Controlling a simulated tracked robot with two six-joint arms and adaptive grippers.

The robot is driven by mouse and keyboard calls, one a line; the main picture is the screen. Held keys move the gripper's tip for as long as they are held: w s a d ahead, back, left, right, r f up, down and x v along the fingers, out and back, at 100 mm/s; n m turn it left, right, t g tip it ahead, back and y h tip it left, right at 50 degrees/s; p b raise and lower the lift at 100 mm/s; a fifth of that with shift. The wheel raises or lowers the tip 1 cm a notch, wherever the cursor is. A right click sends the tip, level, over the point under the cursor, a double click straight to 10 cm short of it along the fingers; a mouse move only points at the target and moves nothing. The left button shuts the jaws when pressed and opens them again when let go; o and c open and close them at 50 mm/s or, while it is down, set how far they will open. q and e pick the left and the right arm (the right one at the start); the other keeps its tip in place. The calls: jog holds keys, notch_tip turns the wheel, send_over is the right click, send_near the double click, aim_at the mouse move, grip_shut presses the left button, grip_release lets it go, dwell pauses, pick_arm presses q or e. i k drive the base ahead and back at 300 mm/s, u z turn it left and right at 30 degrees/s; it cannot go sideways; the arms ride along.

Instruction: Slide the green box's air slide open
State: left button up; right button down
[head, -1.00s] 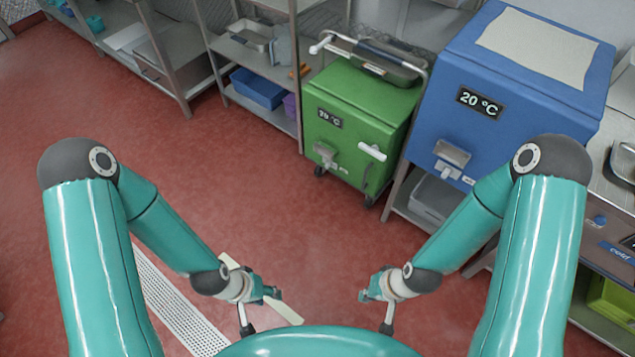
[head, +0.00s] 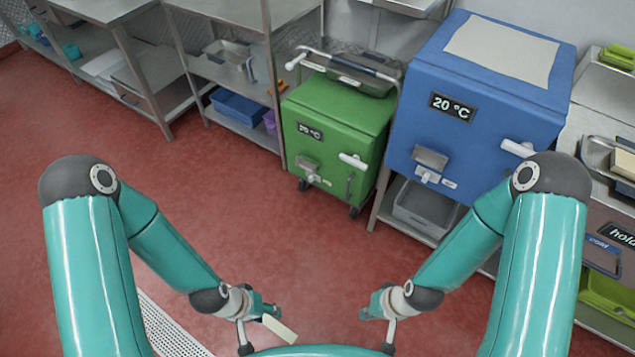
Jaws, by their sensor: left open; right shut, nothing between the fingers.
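The green box (head: 335,125) stands on wheels at upper centre, with a small temperature display on its front. A small metal fitting (head: 308,170) sits low on the left of that front, and looks like the air slide; its setting is too small to tell. A white handle (head: 354,160) is to its right. My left gripper (head: 271,311) is open at the lower middle, well short of the box. My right gripper (head: 369,309) is shut and empty, also short of the box. Neither touches it.
The blue box (head: 475,90) reading 20 °C stands right of the green box, above a shelf with a grey bin (head: 425,207). A pale strip (head: 279,329) shows beside my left gripper; I cannot tell what bears it. Red floor (head: 240,210) before the green box is clear.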

aim_at(312, 177)
jog(key=i, duration=0.85)
jog(key=u, duration=0.05)
